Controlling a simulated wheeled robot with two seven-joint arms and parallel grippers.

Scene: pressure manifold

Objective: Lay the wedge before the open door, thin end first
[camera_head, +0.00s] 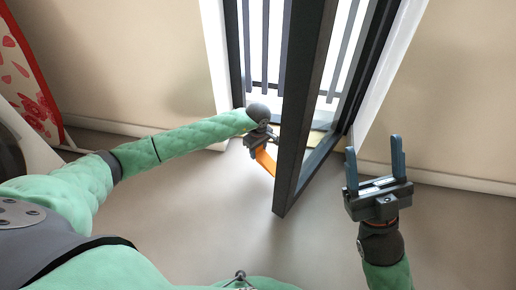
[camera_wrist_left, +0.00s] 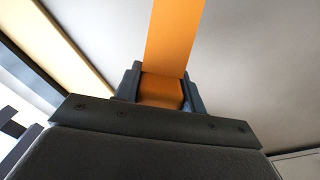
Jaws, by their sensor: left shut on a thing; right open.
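An orange wedge (camera_head: 265,160) is held in my left gripper (camera_head: 257,147) at the left side of the open door. In the left wrist view the wedge (camera_wrist_left: 172,38) stands out from between the two fingers of the left gripper (camera_wrist_left: 161,88), which are shut on it. The dark-framed glass door (camera_head: 303,110) stands open into the room, its lower corner near the floor. It hides part of the doorway. Whether the wedge touches the floor or the door cannot be told. My right gripper (camera_head: 374,165) is open and empty, to the right of the door, fingers pointing up.
The doorway has a white frame (camera_head: 215,60) and vertical bars (camera_head: 265,45) beyond. The grey floor (camera_head: 210,225) in front is clear. A beige wall (camera_head: 460,90) stands on the right. A red and white patterned thing (camera_head: 28,85) is at the far left.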

